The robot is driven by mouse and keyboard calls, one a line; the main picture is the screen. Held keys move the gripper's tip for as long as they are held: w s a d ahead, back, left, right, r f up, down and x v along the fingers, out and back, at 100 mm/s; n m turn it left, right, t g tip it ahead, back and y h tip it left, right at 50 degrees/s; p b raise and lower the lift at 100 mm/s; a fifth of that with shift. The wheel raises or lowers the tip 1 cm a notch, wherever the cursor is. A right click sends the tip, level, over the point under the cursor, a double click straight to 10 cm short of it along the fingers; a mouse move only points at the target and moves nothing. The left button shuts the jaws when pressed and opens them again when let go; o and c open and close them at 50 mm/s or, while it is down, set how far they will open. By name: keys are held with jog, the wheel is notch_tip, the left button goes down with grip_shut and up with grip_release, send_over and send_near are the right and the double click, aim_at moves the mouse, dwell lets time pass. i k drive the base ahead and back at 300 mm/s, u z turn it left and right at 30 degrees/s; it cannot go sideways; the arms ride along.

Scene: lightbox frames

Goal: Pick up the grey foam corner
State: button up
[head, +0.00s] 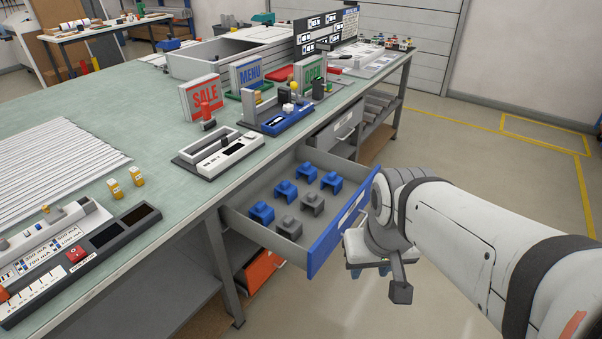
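Two grey foam corners lie in the open drawer (244,225): one (313,203) on the right side near the blue front, the other (287,227) nearer the drawer's near corner. Several blue corners of the same shape, such as one (262,212) beside the grey ones, share the drawer. My gripper (370,271) hangs outside the drawer, to the right of its blue front and apart from the corners.
The drawer slides out under the green workbench (160,160). An orange bin (262,270) sits below. Floor to the right is clear.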

aim_at(288, 223)
jog(key=u, duration=0.05)
jog(key=i, duration=1)
jog(key=z, duration=0.05)
